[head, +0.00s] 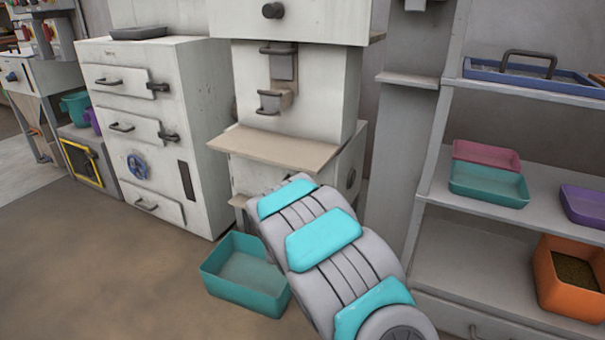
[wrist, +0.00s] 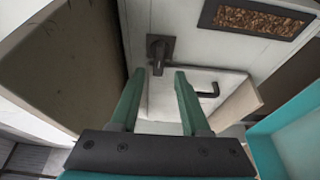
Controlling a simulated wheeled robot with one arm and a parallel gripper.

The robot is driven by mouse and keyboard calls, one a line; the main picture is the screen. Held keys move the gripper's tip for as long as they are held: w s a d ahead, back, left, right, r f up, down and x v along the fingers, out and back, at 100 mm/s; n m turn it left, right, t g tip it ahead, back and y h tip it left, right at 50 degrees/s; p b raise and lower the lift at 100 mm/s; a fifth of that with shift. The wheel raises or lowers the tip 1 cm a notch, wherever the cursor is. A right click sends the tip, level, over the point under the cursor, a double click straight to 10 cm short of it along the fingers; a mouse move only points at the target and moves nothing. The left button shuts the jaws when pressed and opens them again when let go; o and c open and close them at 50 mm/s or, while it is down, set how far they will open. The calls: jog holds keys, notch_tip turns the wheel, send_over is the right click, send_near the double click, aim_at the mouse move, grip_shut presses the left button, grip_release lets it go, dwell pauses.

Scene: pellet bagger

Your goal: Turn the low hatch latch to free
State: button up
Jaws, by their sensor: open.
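A dark latch (wrist: 160,48) on a square plate is fixed to a pale machine face in the wrist view. Just below it is a white hatch panel (wrist: 165,96) with a dark bent handle (wrist: 208,91). My gripper (wrist: 160,72) is open and empty. Its two green fingers point at the latch, with the tips just below it in the picture and one on each side. I cannot tell whether they touch it. In the head view my arm covers the low front of the machine, and the latch and gripper are hidden.
A pellet window (wrist: 256,18) is above right of the latch. A brown board (head: 275,147) juts from the machine (head: 290,85) above my arm. A teal bin (head: 247,290) stands on the floor left of my arm. A shelf unit (head: 480,250) with bins is on the right.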

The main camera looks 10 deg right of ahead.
jog(key=x, duration=0.7)
jog(key=shift+p, duration=0.35)
jog(key=shift+w+d, duration=0.1)
jog(key=shift+w, duration=0.05)
grip_shut()
